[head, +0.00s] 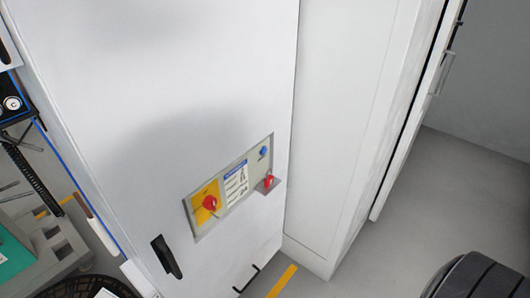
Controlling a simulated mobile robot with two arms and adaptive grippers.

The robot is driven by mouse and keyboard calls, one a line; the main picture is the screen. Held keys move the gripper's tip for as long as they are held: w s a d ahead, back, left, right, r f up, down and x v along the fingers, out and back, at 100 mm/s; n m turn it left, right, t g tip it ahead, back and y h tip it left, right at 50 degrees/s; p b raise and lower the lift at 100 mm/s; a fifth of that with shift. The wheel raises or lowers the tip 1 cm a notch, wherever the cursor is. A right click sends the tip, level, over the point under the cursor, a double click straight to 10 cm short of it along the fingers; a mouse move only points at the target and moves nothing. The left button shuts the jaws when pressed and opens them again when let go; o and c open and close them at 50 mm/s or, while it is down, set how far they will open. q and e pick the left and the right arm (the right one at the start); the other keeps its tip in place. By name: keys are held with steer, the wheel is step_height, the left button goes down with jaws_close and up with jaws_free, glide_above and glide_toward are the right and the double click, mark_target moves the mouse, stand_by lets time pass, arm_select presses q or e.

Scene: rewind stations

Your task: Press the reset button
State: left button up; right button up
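A grey control panel (198,222) is set in the front of a tall white cabinet (150,90), in the middle of the head view. A small round blue button (264,152) sits near the panel's upper right corner; it looks like the reset button, but its label is too small to read. A red rotary knob (209,203) on a yellow plate is at the panel's left. A white and blue label (236,183) lies between them. A small red part (268,181) sticks out below the blue button. Neither of my grippers is in view.
The cabinet has a black handle (166,257) at lower left. Another white cabinet (345,110) stands to its right. Grey floor (430,200) is open farther right. A dark ribbed object (482,277) fills the bottom right corner. A black basket (75,287) is at bottom left.

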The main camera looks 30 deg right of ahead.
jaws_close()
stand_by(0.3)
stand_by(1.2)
